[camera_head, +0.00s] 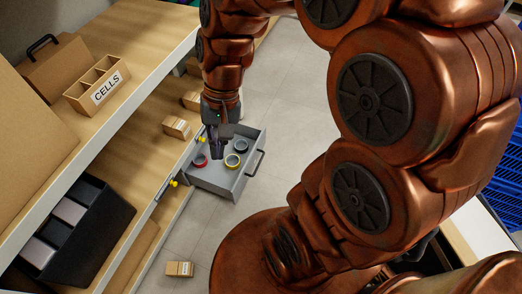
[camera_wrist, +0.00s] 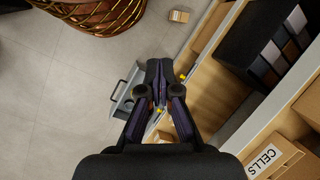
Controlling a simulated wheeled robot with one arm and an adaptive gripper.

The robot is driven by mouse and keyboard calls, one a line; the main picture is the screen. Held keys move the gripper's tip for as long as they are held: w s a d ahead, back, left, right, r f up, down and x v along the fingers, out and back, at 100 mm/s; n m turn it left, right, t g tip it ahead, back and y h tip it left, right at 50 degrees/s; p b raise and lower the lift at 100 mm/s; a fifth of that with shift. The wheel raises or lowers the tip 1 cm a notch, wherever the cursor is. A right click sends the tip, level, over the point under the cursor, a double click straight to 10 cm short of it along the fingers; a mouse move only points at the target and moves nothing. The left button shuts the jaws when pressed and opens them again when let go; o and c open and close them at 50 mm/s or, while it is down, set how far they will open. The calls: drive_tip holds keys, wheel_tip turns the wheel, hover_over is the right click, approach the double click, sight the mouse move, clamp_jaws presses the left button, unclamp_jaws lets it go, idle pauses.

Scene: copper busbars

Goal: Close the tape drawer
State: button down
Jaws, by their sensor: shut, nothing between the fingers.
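The tape drawer (camera_head: 225,187) is a grey open-topped box pulled out from the lower level of the wooden shelf. Rolls of tape lie in it: a red one (camera_head: 200,161), a yellow one (camera_head: 232,161) and a dark one (camera_head: 241,146). A dark handle (camera_head: 255,163) is on its front, facing right. My gripper (camera_head: 217,155) is shut and empty, pointing down over the drawer near its shelf side. I cannot tell whether it touches the drawer. In the wrist view my gripper (camera_wrist: 160,65) hides much of the drawer; its handle (camera_wrist: 118,91) shows at the left.
A wooden CELLS box (camera_head: 98,85) stands on the upper shelf board. A black bin (camera_head: 75,232) sits lower left. Small cartons lie on the shelf (camera_head: 177,127) and on the floor (camera_head: 179,268). Blue crates (camera_head: 505,200) stand at right. The grey floor beyond the drawer handle is clear.

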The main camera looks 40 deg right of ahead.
drive_tip(key=w+d+f+m+t+y+b, duration=0.2)
drive_tip(key=w+d+f+m+b, duration=0.25)
drive_tip(key=w+f, duration=0.45)
drive_tip(key=w+d+f+m+t+y+b, duration=0.1)
drive_tip(key=w+d+f+m+b, duration=0.4)
drive_tip(key=f, duration=0.5)
drive_tip(key=w+d+f+m+t+y+b, duration=0.2)
drive_tip(key=w+d+f+m+b, duration=0.2)
drive_tip(key=w+d+f+b, duration=0.4)
drive_tip(key=d+f+m+t+h+b, duration=0.1)
drive_tip(key=d+f+m+t+b, duration=0.2)
drive_tip(key=d+f, duration=0.65)
drive_tip(key=d+f+m+h+b, duration=0.1)
drive_tip(key=d+f+m+b, duration=0.4)
drive_tip(key=f, duration=0.7)
drive_tip(key=d+f+m+t+h+b, duration=0.15)
drive_tip(key=d+f+m, duration=0.25)
drive_tip(key=d+f, duration=0.6)
drive_tip(key=b, duration=0.5)
approach(257, 146)
drive_tip(key=f, duration=0.1)
drive_tip(key=w+a+f, duration=0.1)
drive_tip(key=f, duration=0.1)
drive_tip(key=w+f, duration=0.1)
drive_tip(key=f, duration=0.1)
drive_tip(key=shift+w+a, duration=0.25)
drive_tip(key=shift+a, duration=0.1)
drive_tip(key=shift+w+a+r+b, duration=0.1)
drive_tip(key=shift+w+a+b, duration=0.3)
drive_tip(key=shift+w, duration=0.3)
